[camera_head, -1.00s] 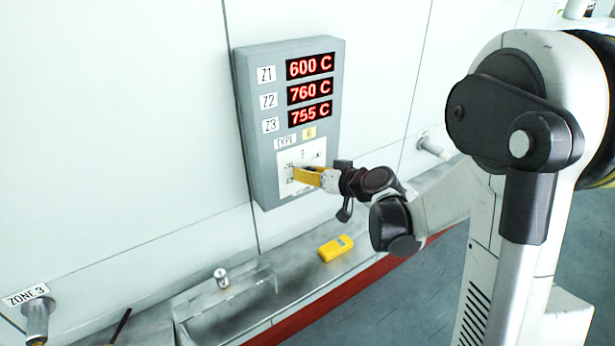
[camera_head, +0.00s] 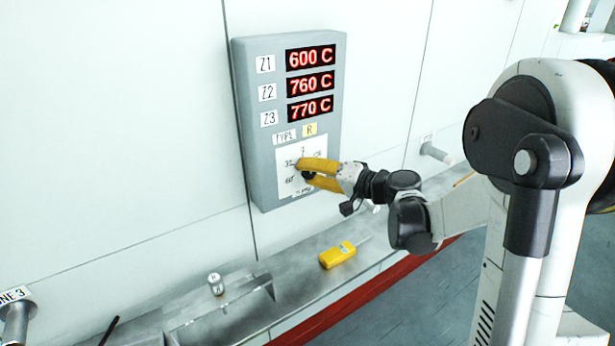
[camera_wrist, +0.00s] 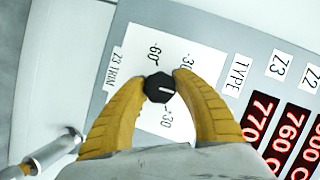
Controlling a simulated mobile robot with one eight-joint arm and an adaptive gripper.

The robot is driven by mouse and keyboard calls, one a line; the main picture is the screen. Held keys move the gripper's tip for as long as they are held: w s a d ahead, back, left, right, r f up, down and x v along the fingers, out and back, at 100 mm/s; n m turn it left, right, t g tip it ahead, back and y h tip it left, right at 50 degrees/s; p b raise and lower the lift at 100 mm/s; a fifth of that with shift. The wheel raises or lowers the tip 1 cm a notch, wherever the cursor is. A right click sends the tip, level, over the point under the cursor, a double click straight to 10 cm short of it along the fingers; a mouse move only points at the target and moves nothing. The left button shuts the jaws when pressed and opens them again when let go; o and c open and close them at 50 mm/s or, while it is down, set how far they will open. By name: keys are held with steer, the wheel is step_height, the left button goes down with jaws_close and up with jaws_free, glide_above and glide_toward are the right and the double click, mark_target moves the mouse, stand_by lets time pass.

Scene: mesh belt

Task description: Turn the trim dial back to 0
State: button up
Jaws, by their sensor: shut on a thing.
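The trim dial is a small black faceted knob (camera_wrist: 159,87) on a white scale card (camera_wrist: 165,50), low on the grey panel. A short white mark on its face points right in the wrist view, roughly toward the TYPE label. Marks reading about 60 and 30 show around it; some are too blurred to read surely. My gripper (camera_head: 305,170) has its yellow fingers on either side of the dial, shut on it; they also show in the wrist view (camera_wrist: 159,88). In the head view the fingers hide part of the dial and scale.
The panel (camera_head: 258,130) shows red readouts Z1 600 C, Z2 760 C and Z3 770 C (camera_head: 310,107). Below, a metal ledge (camera_head: 295,265) holds a yellow handheld device (camera_head: 337,255) and a small cylinder (camera_head: 216,284). Pipe stubs stick out from the wall on both sides.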

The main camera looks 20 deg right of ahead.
steer(key=shift+m, duration=0.3)
steer(key=o, duration=1.2)
steer(key=shift+s+d, duration=0.1)
steer(key=shift+s, duration=0.05)
steer(key=v, duration=1.1)
steer(key=shift+s+d, duration=0.25)
steer(key=shift+s, duration=0.05)
steer(key=shift+a+f, duration=0.1)
